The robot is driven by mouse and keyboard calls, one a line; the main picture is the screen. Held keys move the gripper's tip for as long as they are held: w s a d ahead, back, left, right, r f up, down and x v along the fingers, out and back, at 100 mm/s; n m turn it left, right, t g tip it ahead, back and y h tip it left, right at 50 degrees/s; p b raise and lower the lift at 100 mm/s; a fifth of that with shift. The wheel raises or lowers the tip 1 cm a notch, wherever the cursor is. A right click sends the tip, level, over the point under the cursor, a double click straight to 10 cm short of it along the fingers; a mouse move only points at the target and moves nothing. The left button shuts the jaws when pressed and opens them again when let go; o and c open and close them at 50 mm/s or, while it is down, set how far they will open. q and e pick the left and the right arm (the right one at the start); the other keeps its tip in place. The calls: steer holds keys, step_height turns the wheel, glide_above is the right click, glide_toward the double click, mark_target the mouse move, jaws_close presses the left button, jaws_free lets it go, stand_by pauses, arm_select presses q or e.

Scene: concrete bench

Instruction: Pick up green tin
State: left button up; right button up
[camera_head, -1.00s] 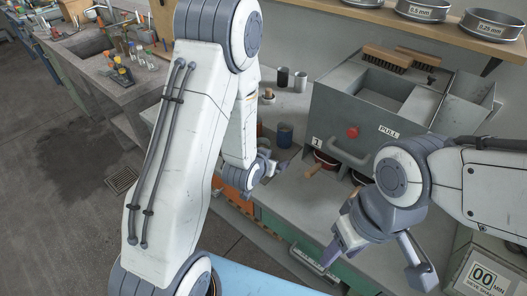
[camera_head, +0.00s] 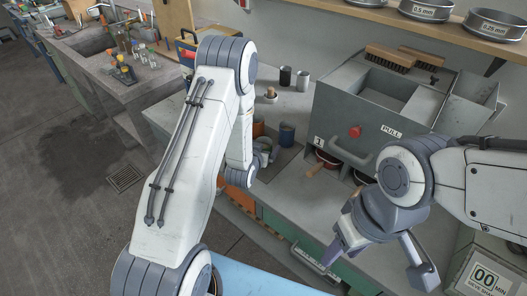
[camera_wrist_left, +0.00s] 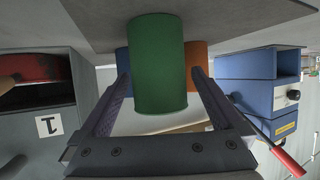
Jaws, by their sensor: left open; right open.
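The green tin (camera_wrist_left: 157,65) fills the middle of the left wrist view, close to the camera. My left gripper (camera_wrist_left: 161,76) is open, with one finger on each side of the tin and no clear grip on it. A blue tin (camera_wrist_left: 122,58) and an orange tin (camera_wrist_left: 197,60) show partly behind it. In the head view my left gripper (camera_head: 264,157) is low beside the blue tin (camera_head: 287,135), and the green tin is mostly hidden there. My right gripper (camera_head: 375,262) is open and empty over the bench front at right.
A grey box machine (camera_head: 355,130) with a red knob and a PULL handle stands right of the tins. Dark and light cups (camera_head: 292,78) stand behind them. A red-rimmed pan (camera_head: 326,158) sits in the box's opening. A blue device (camera_wrist_left: 262,85) shows in the left wrist view.

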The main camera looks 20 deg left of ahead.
arm_select(q)
steer(key=shift+x, duration=1.4)
jaws_close()
steer(key=shift+r, duration=0.2)
